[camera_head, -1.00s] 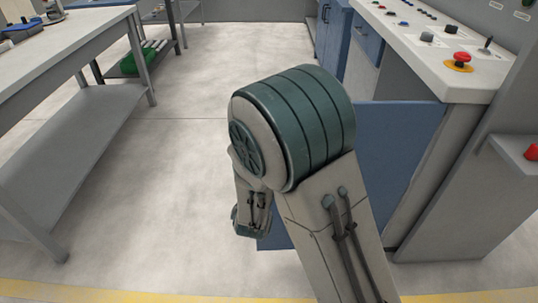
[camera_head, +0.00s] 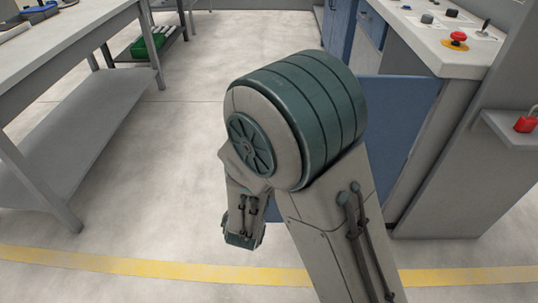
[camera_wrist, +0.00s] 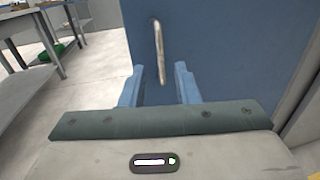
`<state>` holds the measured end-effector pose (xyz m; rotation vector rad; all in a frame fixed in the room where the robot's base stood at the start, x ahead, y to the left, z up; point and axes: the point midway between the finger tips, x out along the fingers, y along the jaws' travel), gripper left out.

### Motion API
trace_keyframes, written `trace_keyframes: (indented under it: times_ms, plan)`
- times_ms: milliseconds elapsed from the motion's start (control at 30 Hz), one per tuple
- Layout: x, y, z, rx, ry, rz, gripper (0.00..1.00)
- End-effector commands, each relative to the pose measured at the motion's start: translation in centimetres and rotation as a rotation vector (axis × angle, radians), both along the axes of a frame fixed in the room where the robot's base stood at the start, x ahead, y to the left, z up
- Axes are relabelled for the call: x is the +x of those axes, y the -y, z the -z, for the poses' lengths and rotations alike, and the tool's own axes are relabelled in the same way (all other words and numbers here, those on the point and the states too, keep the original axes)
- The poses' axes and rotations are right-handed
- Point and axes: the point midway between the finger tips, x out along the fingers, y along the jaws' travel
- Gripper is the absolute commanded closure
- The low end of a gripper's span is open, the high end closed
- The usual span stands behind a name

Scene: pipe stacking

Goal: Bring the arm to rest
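My arm is folded, with its elbow large in the middle of the head view and the forearm hanging down behind it. My gripper (camera_wrist: 158,80) shows in the wrist view as two blue fingers set well apart, with nothing between them. It faces a blue door panel (camera_wrist: 220,45) with a pale upright handle (camera_wrist: 160,50). The handle appears beyond the fingertips; the exact distance cannot be told. In the head view the gripper cannot be made out.
A blue panel (camera_head: 400,125) stands close behind my arm, beside the console (camera_head: 455,60) with a red button (camera_head: 458,37). A red padlock (camera_head: 526,124) is on a grey ledge at right. A grey workbench (camera_head: 75,105) stands at left; the floor between is clear.

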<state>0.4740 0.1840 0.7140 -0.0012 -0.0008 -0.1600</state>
Motion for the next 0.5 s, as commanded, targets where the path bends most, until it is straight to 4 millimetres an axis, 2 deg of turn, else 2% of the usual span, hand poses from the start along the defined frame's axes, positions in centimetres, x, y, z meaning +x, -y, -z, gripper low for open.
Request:
trace_keyframes:
  times_ms: [367,467,500]
  plan:
    - [0.0,0.1,-0.2,0.003,0.0,0.004,0.72]
    - [0.2,1.6,-1.5,0.032,-0.001,0.061,0.72]
    - [0.3,2.8,-2.4,0.054,-0.004,0.106,0.72]
